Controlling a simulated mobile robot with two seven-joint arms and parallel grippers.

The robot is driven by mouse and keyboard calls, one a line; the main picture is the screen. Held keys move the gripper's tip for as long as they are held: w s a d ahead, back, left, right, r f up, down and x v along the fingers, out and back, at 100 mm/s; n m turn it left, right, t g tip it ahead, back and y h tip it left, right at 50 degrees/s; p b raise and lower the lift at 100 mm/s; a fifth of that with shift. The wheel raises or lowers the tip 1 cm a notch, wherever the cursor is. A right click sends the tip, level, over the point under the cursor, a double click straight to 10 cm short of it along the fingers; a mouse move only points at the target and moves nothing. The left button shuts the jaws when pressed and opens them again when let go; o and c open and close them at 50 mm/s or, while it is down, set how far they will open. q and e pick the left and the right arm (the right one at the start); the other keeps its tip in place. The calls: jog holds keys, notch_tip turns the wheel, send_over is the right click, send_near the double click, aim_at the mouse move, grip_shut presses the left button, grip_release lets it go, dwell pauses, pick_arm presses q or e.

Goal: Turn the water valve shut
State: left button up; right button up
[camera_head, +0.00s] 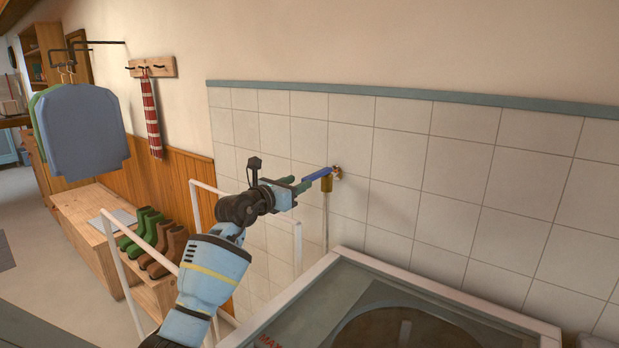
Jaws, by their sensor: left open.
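The water valve (337,173) sticks out of the white tiled wall right of the picture's middle. Its blue lever (317,174) points left, toward my left gripper. A brass fitting hangs below it, with a pale pipe (325,222) running down. My left gripper (301,183) is open, with its fingertips at the free end of the lever. I cannot tell whether the lever end lies between the fingers or whether they touch it. My right gripper is not in view.
A white-framed machine top with a dark glass lid (430,312) fills the lower right. A white rail (122,268) stands left of my arm. Boots (140,232) stand on a wooden rack behind it. A blue garment (80,130) hangs at upper left.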

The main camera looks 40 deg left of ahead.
aim_at(304, 180)
pick_arm(q)
jog(key=shift+w+a, duration=0.15)
jog(key=shift+w, duration=1.4)
jog(key=shift+w+a, duration=0.15)
jog(key=shift+w, duration=1.35)
jog(key=shift+c, duration=0.3)
grip_shut()
